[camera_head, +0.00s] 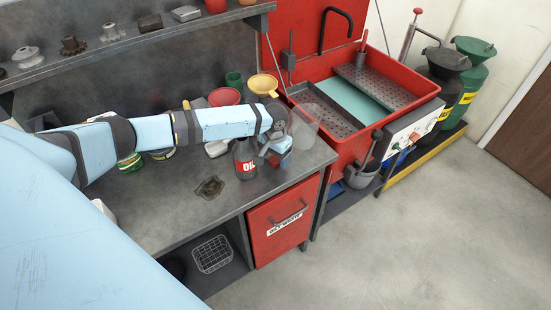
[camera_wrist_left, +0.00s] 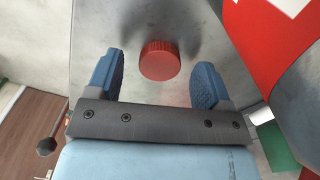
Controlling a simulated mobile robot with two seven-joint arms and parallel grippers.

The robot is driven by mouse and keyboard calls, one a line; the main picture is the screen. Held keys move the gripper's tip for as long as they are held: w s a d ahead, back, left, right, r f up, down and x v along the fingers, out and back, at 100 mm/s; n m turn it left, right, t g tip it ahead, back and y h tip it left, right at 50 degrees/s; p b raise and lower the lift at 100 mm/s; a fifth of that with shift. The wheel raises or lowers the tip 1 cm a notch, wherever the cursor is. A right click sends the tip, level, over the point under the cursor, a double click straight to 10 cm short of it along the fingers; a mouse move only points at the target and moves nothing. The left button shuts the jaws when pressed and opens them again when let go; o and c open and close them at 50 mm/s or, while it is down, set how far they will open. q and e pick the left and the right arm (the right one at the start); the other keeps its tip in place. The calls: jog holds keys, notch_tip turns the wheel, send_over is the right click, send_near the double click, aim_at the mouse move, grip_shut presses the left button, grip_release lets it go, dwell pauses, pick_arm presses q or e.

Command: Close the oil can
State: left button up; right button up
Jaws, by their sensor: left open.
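The oil can (camera_head: 245,168), dark with a red label, stands near the bench's front edge. Its label (camera_wrist_left: 262,38) fills the upper right of the left wrist view. I cannot make out its opening. My left gripper (camera_head: 281,150) is just right of the can, pointing down at the bench. In the wrist view the gripper (camera_wrist_left: 159,68) is open, its blue fingers apart. A round red cap (camera_wrist_left: 160,60) with a ribbed side shows between the fingertips, over the grey bench top, with gaps on both sides. My right gripper is not in view.
A clear container (camera_head: 304,128) stands close behind my left gripper. A yellow funnel (camera_head: 263,84), a red bowl (camera_head: 224,97) and a green cup (camera_head: 234,80) are behind my arm. A red parts washer (camera_head: 345,150) adjoins the bench (camera_head: 150,215) on the right.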

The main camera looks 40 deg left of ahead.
aim_at(274, 160)
pick_arm(q)
jog(key=shift+f, duration=0.6)
jog(key=c, duration=1)
jog(key=shift+r, duration=0.1)
notch_tip(274, 160, up, 20)
jog(key=shift+f+b, duration=0.1)
jog(key=shift+b, duration=0.6)
